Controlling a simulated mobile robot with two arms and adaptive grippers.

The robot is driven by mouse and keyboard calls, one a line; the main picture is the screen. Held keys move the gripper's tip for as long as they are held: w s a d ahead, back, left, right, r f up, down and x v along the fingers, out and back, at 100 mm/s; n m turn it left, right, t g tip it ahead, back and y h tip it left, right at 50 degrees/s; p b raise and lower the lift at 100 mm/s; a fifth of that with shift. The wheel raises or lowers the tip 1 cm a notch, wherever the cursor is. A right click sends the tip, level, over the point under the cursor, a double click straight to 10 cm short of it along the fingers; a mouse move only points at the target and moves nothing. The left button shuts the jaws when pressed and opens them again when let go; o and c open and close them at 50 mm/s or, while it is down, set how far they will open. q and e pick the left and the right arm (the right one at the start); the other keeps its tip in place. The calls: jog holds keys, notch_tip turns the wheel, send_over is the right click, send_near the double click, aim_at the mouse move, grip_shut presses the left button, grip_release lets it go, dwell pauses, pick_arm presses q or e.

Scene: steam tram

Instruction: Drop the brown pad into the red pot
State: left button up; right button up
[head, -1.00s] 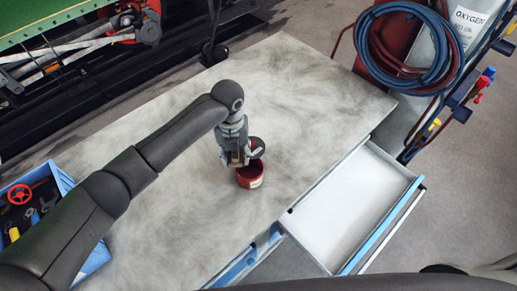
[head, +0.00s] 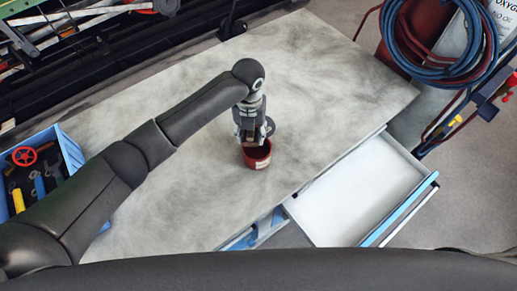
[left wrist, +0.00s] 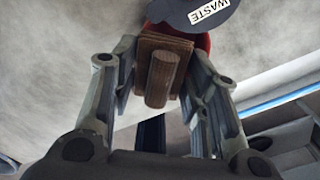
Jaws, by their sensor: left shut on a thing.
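The brown pad (left wrist: 165,68) is a square brown block with a rounded grip, held between the two fingers of my left gripper (left wrist: 162,85) in the left wrist view. The red pot (head: 257,158) stands upright on the grey workbench in the head view. Its dark round lid (head: 269,127), marked WASTE in the left wrist view (left wrist: 195,12), stands open at the pot's far side. My left gripper (head: 250,140) is just above the pot's mouth in the head view and partly hides it. The right gripper is not in view.
The workbench (head: 180,205) is clear around the pot. An open white drawer (head: 365,190) sticks out at the right. A blue crate of tools (head: 70,150) is at the left. Coiled hoses (head: 437,40) hang beyond the far right corner.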

pick_arm(q)
jog(key=o, duration=1.1)
jog(key=shift+c, duration=0.2)
notch_tip(320, 180, up, 12)
dwell(0.3)
